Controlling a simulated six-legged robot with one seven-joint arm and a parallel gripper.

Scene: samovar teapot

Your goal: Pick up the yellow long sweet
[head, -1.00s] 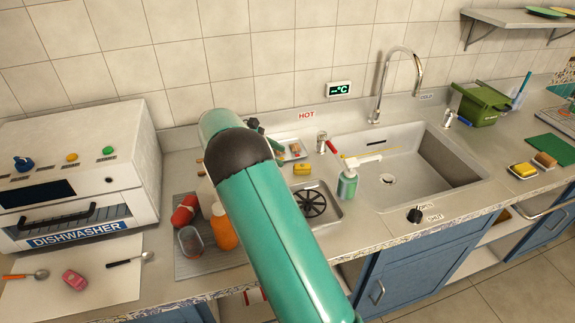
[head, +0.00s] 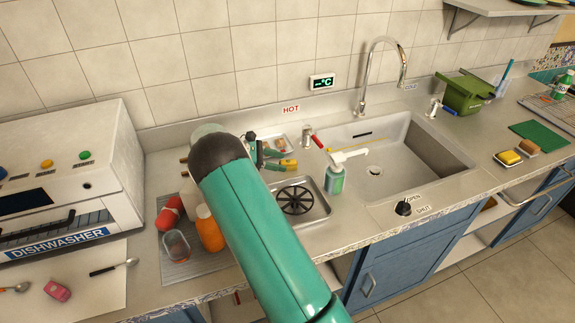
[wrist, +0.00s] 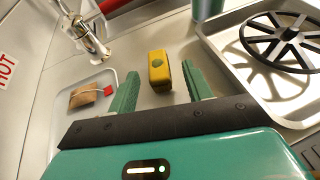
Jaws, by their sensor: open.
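The yellow long sweet (wrist: 159,71) is a small yellow block with a green mark on its near end. My gripper is open and empty. In the head view, the sweet (head: 289,162) shows at the fingertips of my gripper (head: 273,160), on the counter left of the sink. My arm hides part of the counter there.
A small tray (wrist: 72,112) with a tagged tea bag is left of the fingers. A drain basin with a black grate (head: 294,200) is at the right, beside a green soap bottle (head: 335,180). A red-handled tap (head: 308,136) stands behind.

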